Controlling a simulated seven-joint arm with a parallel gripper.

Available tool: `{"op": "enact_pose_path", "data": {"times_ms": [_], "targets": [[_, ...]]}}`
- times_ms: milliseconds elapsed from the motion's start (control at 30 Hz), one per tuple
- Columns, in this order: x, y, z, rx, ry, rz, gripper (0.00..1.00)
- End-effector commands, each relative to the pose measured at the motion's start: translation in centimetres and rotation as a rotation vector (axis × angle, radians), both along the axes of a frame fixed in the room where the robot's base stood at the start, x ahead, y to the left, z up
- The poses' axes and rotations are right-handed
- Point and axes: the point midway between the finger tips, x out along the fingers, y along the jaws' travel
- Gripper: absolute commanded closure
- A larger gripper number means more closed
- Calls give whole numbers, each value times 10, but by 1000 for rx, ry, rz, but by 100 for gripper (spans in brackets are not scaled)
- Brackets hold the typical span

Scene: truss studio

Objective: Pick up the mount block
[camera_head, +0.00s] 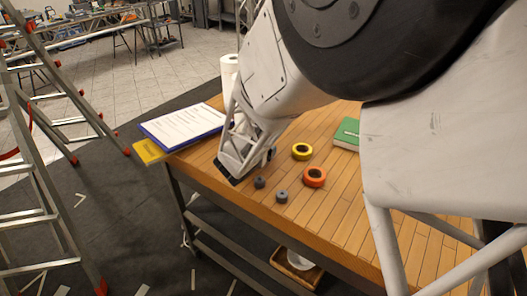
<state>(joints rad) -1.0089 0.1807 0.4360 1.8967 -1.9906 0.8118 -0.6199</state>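My gripper (245,166) is low over the left part of the wooden table, pointing down. Its white frame hides the tabletop behind it, and I cannot tell whether its fingers are open or shut. Two small dark grey pieces lie on the table just right of it: one grey piece (260,182) close to the gripper, and another grey piece (282,196) farther right and nearer the front edge. Both look short and rounded and stand apart from each other. I cannot tell whether either is the mount block; no other block shows, and one could be hidden by the gripper.
On the wooden table (335,212) are a yellow tape roll (302,151), an orange tape roll (314,176), a green book (347,133), a paper roll (229,70), a clipboard (182,126) and a yellow pad (149,151). A ladder (40,160) stands left. The table's front middle is clear.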

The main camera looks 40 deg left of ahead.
Motion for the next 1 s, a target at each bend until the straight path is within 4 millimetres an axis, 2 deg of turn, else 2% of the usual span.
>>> {"op": "enact_pose_path", "data": {"times_ms": [200,233,600,1000], "targets": [[0,0,0,0,0,0,17],[0,0,0,0,0,0,20],[0,0,0,0,0,0,74],[0,0,8,2,-2,1,74]]}}
